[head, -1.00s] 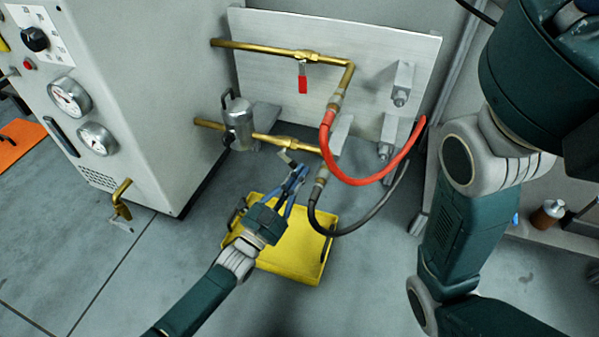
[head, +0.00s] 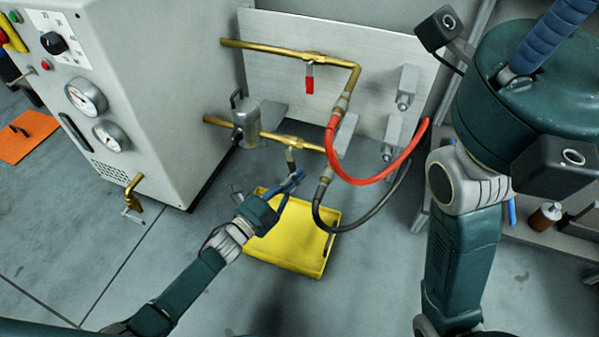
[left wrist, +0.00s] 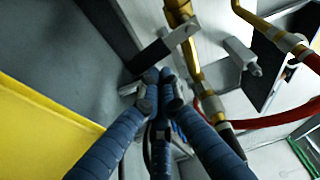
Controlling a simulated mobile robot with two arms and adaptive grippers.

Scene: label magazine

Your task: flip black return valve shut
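The return valve (head: 289,143) sits on the lower brass pipe. Its lever hangs down from the pipe, across the pipe's line. In the left wrist view the black lever (left wrist: 148,56) sticks out to the left of the brass pipe. My left gripper (head: 298,178) is just below the lever's lower end. In the left wrist view its blue fingers (left wrist: 160,92) come together at the tips, with nothing seen between them. The tips are close under the lever; I cannot tell if they touch it. My right gripper (head: 550,38) shows only partly, with one blue finger up at the top right.
A red-handled valve (head: 310,84) is on the upper pipe. Red (head: 380,181) and black (head: 343,228) hoses curve at the right. A yellow tray (head: 300,256) lies on the floor below. The gauge cabinet (head: 165,90) stands at left. Floor at lower left is clear.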

